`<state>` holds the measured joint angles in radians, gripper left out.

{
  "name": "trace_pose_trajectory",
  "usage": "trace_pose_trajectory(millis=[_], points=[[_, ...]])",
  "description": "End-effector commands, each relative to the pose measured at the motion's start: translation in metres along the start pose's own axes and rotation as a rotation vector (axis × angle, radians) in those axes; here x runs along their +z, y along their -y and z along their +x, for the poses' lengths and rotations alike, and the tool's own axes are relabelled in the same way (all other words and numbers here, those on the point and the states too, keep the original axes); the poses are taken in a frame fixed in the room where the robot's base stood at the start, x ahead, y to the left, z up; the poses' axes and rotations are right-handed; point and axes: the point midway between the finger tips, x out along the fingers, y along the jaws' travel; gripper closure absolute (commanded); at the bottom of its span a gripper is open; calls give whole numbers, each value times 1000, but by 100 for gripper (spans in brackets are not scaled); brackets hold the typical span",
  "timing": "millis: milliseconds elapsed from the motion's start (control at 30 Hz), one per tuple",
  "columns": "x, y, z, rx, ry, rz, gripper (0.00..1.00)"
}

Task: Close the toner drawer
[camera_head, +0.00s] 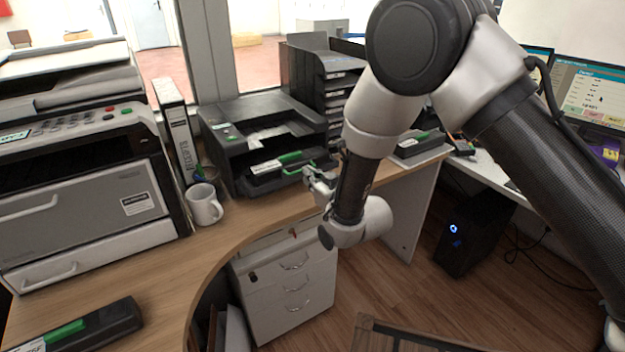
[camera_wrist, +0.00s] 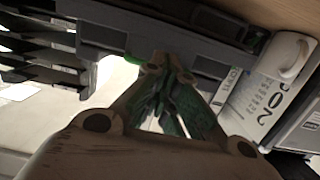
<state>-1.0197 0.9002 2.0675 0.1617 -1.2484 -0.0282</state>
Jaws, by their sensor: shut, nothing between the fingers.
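A black printer (camera_head: 262,122) stands on the wooden counter, left of my arm. Its toner drawer (camera_head: 272,180) sticks out at the front, holding a black cartridge with a green handle (camera_head: 290,157). My gripper (camera_head: 312,174) is shut and empty at the right part of the drawer's front. In the wrist view, which looks upside down, my fingertips (camera_wrist: 168,66) meet right at the dark drawer front (camera_wrist: 135,36). I cannot tell whether they touch it. The fingers hide part of that front.
A white mug (camera_head: 204,205) and a binder (camera_head: 178,130) stand left of the printer. A large grey copier (camera_head: 85,200) is farther left. A black letter-tray stack (camera_head: 325,80) is behind right. Another cartridge (camera_head: 90,325) lies at the lower left. White drawers (camera_head: 290,285) stand below the counter.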

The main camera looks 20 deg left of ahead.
Motion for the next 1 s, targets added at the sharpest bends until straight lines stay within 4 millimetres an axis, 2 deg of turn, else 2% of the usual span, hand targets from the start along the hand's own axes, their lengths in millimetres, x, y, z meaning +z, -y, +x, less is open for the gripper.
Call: trace_pose_trajectory(millis=[333,1000], points=[[-1,0,4,0,-1,0,100],[-8,0,51,1,-3,0,100]])
